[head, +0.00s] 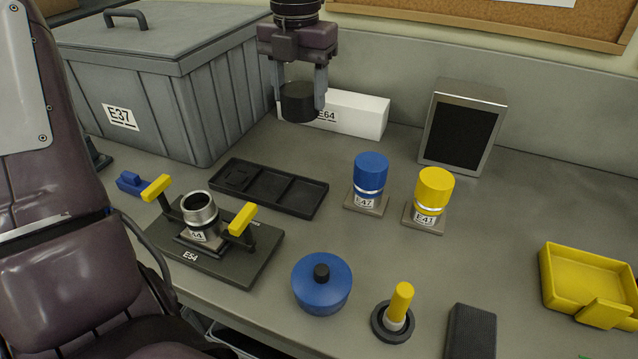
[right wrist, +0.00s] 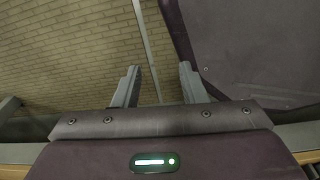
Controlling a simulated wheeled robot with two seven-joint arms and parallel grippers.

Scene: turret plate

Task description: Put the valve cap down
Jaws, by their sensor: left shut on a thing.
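The valve cap, a short black cylinder (head: 297,106), hangs between the fingers of my left gripper (head: 300,92) in the head view. The gripper is shut on it and points down, in front of the white E64 box and above the bench in the picture. The height of the cap over the bench is hard to tell. A dark plate marked E54 (head: 215,258) carries a metal valve body (head: 200,212) with an open top and two yellow handles. My right gripper (right wrist: 158,85) is open and empty in the right wrist view, facing a brick wall.
A dark compartment tray (head: 290,200) lies behind the plate. A grey bin E37 (head: 185,95), white box (head: 360,112), blue E47 (head: 370,172) and yellow E41 (head: 433,190) cylinders, blue lidded pot (head: 322,290) and yellow tray (head: 590,270) stand around. Right bench is partly clear.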

